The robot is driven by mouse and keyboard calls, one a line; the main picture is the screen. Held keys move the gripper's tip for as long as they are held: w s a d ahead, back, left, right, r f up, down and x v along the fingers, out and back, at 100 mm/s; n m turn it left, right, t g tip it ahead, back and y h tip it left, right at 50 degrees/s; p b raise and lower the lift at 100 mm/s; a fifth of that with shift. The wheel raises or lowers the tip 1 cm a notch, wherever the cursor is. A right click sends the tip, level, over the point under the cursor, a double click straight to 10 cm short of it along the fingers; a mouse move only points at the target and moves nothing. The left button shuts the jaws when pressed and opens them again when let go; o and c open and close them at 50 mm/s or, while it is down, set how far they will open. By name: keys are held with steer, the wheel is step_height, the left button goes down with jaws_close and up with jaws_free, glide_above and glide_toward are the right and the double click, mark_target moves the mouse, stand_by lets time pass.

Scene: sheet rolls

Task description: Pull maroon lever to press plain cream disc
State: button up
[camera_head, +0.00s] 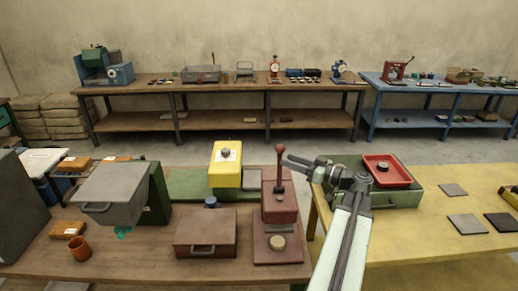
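The maroon press (279,208) stands at the right end of the brown table in the head view. Its maroon lever (279,165) rises upright from the top and ends in a round knob. The plain cream disc (277,243) lies on the press's base plate, in front of the block. My gripper (287,162) is just right of the lever, about level with its upper part. It looks close to the lever, but I cannot tell whether it touches. Its fingers are too small to tell open from shut.
A yellow press (226,170) stands behind and left of the maroon one. A closed brown box (206,234) with a handle lies just left. A green tray holding a red dish (387,172) is on the yellow table, right of my arm.

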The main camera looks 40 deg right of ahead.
steer(key=shift+w, duration=0.15)
steer(key=x, duration=0.7)
steer(key=shift+w, duration=0.3)
steer(key=shift+a, duration=0.1)
jaws_close()
stand_by(1.2)
